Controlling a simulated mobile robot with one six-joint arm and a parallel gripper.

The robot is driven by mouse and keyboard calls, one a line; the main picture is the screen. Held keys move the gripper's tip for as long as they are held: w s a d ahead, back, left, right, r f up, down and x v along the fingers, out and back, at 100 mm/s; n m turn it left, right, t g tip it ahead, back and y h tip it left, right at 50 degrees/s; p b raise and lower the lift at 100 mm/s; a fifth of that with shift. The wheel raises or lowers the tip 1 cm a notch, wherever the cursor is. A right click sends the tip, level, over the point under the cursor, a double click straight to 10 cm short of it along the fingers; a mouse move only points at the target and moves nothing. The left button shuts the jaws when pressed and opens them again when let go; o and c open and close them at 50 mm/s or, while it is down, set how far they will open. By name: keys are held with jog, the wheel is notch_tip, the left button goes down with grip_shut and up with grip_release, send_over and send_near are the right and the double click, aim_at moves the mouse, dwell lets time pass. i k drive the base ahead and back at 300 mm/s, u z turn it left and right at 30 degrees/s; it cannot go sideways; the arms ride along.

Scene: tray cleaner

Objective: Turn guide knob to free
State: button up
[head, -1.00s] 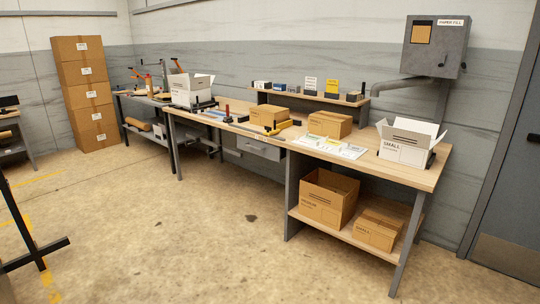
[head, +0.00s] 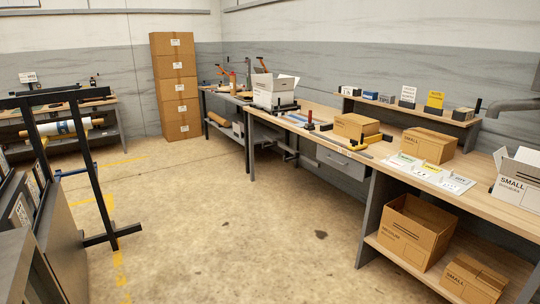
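No guide knob that I can make out shows in the head view. No tray cleaner can be clearly identified either. My gripper and arm are not in the picture. At the left edge stand dark grey cabinet-like units (head: 62,240), cut off by the frame, with no readable knob on them.
A long workbench (head: 300,143) with boxes and tools runs along the right. A black upright frame (head: 95,170) with a foot stands at the left. A tall stack of cartons (head: 175,90) is at the back. The middle floor (head: 220,220) is clear.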

aim_at(353, 143)
jog(key=u, duration=0.45)
jog(key=i, duration=3.8)
jog(key=z, duration=0.2)
